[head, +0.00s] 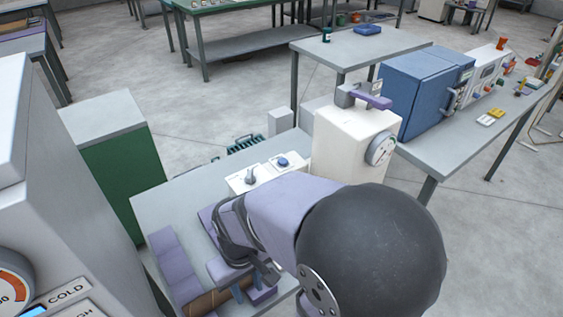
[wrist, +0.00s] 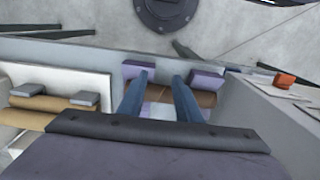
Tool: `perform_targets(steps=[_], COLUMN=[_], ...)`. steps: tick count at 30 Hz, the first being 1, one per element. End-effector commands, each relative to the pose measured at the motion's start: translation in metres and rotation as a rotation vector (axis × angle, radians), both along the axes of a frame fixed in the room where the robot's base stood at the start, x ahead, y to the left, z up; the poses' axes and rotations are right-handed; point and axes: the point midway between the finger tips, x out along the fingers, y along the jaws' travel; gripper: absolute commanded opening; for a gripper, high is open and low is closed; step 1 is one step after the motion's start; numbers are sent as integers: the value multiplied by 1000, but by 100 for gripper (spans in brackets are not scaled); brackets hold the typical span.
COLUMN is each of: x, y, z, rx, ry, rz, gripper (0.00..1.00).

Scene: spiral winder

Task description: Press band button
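A white control box (head: 291,158) with a round blue button (head: 283,162) stands on the grey bench, behind my arm in the head view. Beside it is a second white box with a grey lever-like part (head: 251,176). No readable label shows which is the band button. My gripper (head: 243,292) points down at the near side of the bench, well apart from the blue button. In the wrist view its two blue fingers (wrist: 160,78) are apart, with nothing visibly held. Beyond them lies a brown roll (wrist: 171,94) with purple blocks; contact cannot be told.
A white machine with a dial (head: 352,145) stands right of the boxes. A purple stepped block (head: 172,262) lies at the bench's left. A large grey cabinet with a gauge (head: 62,200) fills the left foreground. A blue cabinet (head: 412,95) stands on the right bench.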

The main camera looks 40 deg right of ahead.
Motion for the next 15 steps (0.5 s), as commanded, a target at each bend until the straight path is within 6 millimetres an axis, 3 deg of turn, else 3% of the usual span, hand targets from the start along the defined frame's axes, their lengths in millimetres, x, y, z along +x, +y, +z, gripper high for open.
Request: perform_targets(steps=[8,12,15], x=[0,3,12], y=[0,-2,-9], z=[0,0,-2], rx=[0,-4,-17], ry=[0,-7,-35], rz=[0,-4,-16], gripper=[31,0,0])
